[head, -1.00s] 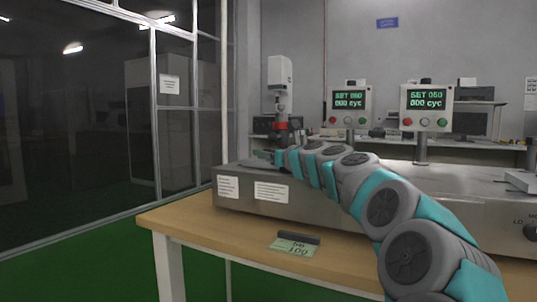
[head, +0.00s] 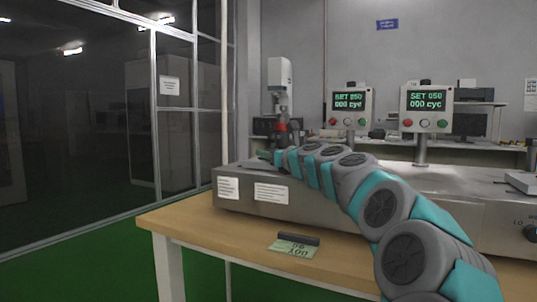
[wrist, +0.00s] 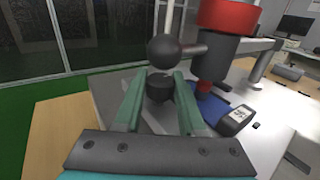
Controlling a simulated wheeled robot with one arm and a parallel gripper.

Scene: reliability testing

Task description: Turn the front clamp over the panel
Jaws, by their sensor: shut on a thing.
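The front clamp (wrist: 158,89) shows in the wrist view as a dark post, with a dark ball (wrist: 164,50) above it and a short bar reaching right. My gripper (wrist: 161,76) has its two green fingers on either side of the post, shut on it. In the head view my gripper (head: 264,154) is small and low over the left end of the bench machine, and the clamp cannot be made out there. A blue panel (wrist: 213,108) lies to the right, partly hidden under a red-collared dark cylinder (wrist: 218,62).
The grey bench machine (head: 330,204) stands on a wooden table (head: 190,228). Two counter boxes (head: 350,101) (head: 426,109) rise behind my arm. A white-headed column (head: 279,75) stands close behind my gripper. A dark block lies beside a green card (head: 292,247) at the front.

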